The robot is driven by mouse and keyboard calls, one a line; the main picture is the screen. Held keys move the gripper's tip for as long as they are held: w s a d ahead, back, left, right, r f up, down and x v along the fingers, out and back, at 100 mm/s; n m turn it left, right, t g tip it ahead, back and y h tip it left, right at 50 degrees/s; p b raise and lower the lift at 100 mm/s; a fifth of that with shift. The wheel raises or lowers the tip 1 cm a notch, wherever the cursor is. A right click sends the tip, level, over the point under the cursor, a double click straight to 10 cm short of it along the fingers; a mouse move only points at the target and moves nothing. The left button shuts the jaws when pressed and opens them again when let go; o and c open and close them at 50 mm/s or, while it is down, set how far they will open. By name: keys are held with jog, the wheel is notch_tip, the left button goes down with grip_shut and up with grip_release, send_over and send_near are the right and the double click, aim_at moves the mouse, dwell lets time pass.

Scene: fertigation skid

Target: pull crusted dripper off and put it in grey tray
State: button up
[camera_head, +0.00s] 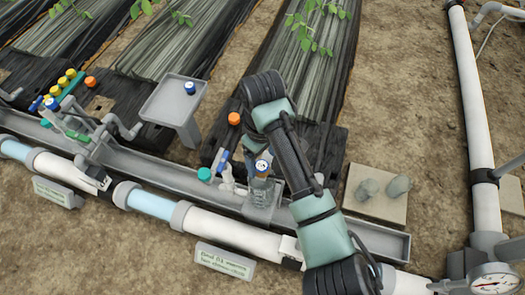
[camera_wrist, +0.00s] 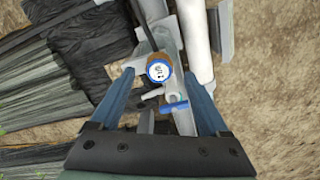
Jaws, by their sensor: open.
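The crusted dripper (camera_head: 262,167) has a blue and white top and a brown rim. It sits upright at a grey fitting over the channel. In the wrist view, the dripper (camera_wrist: 159,69) lies between the two blue-grey fingers of my gripper (camera_wrist: 160,74). The gripper is open, with a gap visible on each side of the dripper; its height relative to the dripper is hard to tell. In the head view my arm partly hides the gripper. The grey tray (camera_head: 160,102) stands left of my arm on a post, with one blue-topped dripper (camera_head: 190,88) on it.
A long grey channel (camera_head: 150,167) and a white pipe (camera_head: 225,229) run beneath the fitting. A blue lever (camera_wrist: 174,107) is close to the dripper. Two grey stones (camera_head: 398,187) lie right of my arm.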

aim_at(263, 166)
jog(key=shift+f+b, duration=1)
jog(key=shift+f, duration=1.15)
grip_shut()
jog(key=c, duration=0.8)
grip_release()
jog(key=shift+c, duration=0.2)
grip_shut()
jog(key=shift+r+p, duration=0.25)
jog(key=shift+p, duration=0.05)
jog(key=shift+r+p, duration=1.35)
jog(key=shift+p, duration=0.25)
